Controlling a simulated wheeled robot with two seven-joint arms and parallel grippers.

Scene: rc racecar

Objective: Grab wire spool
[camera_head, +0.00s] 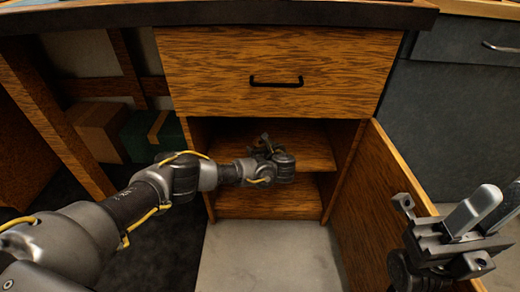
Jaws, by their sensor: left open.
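My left gripper (270,158) reaches into the open cabinet at the height of its middle shelf (315,150). It is open, but its fingers are small and dark, and I cannot make out their exact gap. I cannot pick out a wire spool for sure. A dark rounded shape at the gripper's end could be part of the gripper or an object beside it. My arm hides part of the shelf. My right gripper (485,215) is at the lower right, in front of the open door, with two pale fingers apart and nothing seen between them.
The cabinet door (385,200) stands open on the right. A closed wooden drawer (280,55) with a black handle is above the opening. The lower shelf (265,203) looks bare. A cardboard box (100,128) and a green box (148,135) stand at left. The floor in front is clear.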

